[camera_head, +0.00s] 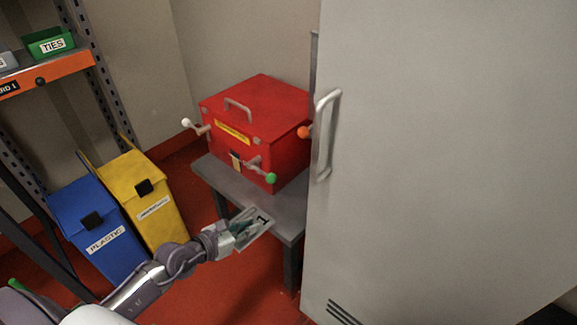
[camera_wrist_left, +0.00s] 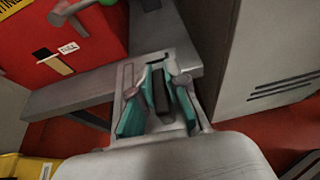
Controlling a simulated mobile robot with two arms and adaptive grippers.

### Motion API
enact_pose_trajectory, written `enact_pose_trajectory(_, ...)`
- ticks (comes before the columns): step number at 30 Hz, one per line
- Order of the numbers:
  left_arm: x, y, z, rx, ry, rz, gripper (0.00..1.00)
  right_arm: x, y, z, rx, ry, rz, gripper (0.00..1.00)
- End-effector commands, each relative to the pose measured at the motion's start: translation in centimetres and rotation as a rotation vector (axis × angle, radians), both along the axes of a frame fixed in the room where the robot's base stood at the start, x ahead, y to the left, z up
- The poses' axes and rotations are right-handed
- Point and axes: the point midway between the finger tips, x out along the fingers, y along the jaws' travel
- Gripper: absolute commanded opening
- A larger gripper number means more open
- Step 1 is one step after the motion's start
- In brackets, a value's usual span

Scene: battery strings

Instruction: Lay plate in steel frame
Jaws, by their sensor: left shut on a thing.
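A flat grey plate (camera_head: 262,216) with a dark "1" on it is held by my left gripper (camera_head: 243,230), in front of the low grey table. In the left wrist view the plate (camera_wrist_left: 130,75) lies between and beyond the teal fingers of my left gripper (camera_wrist_left: 158,90). The fingers are shut on the plate and cover part of it. I cannot make out a steel frame in either view. My right gripper is not in view.
A red box (camera_head: 256,103) with crank handles, one tipped green, stands on the grey table (camera_head: 213,177). A large grey cabinet door (camera_head: 440,150) closes off the right. Blue (camera_head: 98,232) and yellow (camera_head: 143,200) bins and a shelf stand left.

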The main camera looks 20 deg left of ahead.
Motion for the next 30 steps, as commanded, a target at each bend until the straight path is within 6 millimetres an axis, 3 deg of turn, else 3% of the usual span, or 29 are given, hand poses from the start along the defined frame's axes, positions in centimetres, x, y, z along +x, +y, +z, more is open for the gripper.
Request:
enact_pose_trajectory(1,0.0,0.2,-1.3,0.001,-0.002,0.014,0.0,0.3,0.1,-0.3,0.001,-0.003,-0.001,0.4)
enact_pose_trajectory(5,0.6,0.3,-2.2,-0.003,-0.006,0.03,0.0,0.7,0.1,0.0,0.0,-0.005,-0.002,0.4)
enact_pose_trajectory(13,6.7,-1.8,-2.1,-0.004,-0.009,0.031,0.0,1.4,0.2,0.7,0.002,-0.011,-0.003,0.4)
enact_pose_trajectory(21,13.3,-4.2,-2.2,-0.004,-0.008,0.03,0.0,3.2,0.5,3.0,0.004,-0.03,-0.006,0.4)
enact_pose_trajectory(25,15.6,-5.1,-2.2,-0.003,-0.005,0.03,0.0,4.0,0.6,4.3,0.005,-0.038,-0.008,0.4)
enact_pose_trajectory(30,16.9,-5.5,-2.2,0.0,-0.004,0.03,0.0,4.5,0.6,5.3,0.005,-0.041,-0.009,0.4)
